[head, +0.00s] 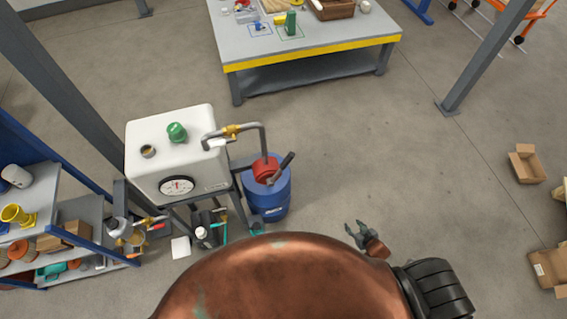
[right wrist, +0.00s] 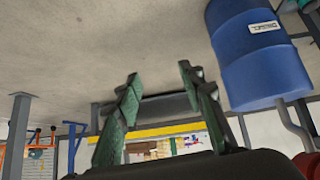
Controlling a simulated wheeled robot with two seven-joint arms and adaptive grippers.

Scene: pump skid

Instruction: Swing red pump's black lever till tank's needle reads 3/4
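The white tank (head: 168,150) stands on a frame at the left in the head view. Its round gauge (head: 178,187) faces me; the needle is too small to read. The red pump (head: 264,170) sits on top of the blue drum (head: 268,203), right of the tank. Its black lever (head: 282,168) slants up to the right. My right gripper (head: 356,227) is open and empty, below and right of the pump, clear of the lever. In the right wrist view its fingers (right wrist: 159,72) are apart, with the drum (right wrist: 258,58) at upper right. My left gripper is not in view.
A pipe (head: 250,126) with a brass valve joins tank and pump. A shelf (head: 85,215) with goods stands at left. A workbench (head: 310,45) with a yellow edge stands at the back. Cardboard boxes (head: 526,164) lie at right. The floor right of the drum is clear.

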